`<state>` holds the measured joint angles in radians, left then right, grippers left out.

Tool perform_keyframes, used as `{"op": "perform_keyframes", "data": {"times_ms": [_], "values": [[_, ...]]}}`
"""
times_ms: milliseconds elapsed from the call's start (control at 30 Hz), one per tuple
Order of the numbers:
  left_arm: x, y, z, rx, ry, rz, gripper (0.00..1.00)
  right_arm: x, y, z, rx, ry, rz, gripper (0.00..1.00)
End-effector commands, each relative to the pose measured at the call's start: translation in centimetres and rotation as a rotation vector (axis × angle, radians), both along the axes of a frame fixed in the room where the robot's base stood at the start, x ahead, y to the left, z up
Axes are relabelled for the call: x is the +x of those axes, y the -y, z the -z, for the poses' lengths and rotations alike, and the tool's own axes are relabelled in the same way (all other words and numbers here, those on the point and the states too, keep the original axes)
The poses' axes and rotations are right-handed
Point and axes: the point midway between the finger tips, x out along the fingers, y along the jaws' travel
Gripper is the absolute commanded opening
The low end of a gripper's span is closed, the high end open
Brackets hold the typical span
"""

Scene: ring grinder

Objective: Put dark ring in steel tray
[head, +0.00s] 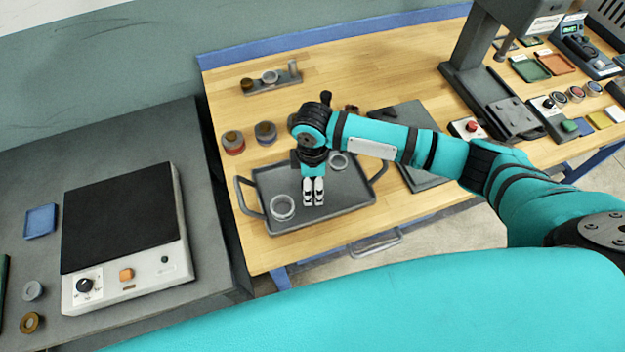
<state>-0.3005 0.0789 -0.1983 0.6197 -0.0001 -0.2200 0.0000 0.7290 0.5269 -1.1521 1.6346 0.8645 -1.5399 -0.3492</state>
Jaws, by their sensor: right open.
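The grey tray (258,178) with two raised handles stands on the wooden bench and looks like the steel tray. Two pale metallic rings lie in it: one ring (283,208) at its front left and another ring (338,161) at its back. My right gripper (313,198) points down over the middle of the tray. Its two light fingers are side by side and open, with no ring visible between them. I cannot make out a clearly dark ring; my gripper and arm hide part of the tray and bench. My left gripper is not in view.
Two small round containers (233,141) stand behind the tray. A rack (272,83) with small parts is farther back. A dark flat plate (420,178) lies right of the tray, under my arm. A press (478,80) stands at right. A hotplate-like device (120,215) sits on the left bench.

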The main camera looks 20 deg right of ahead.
Motion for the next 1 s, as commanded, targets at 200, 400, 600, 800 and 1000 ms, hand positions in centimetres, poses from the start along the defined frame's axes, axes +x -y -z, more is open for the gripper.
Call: {"op": "perform_keyframes", "data": {"times_ms": [200,400,600,800,1000], "values": [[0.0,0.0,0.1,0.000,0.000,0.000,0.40,0.1,0.0,-0.6,0.000,0.002,0.000,0.71],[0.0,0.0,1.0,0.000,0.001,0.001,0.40,0.2,-0.1,-3.8,0.003,0.006,-0.002,0.71],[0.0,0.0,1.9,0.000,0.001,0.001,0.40,0.1,0.0,-8.2,0.002,0.006,-0.001,0.71],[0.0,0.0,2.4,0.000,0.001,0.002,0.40,0.1,-0.1,-11.3,0.001,0.002,0.001,0.71],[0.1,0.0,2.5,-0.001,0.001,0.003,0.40,0.0,0.0,-12.3,0.001,0.000,0.000,0.71]]}}
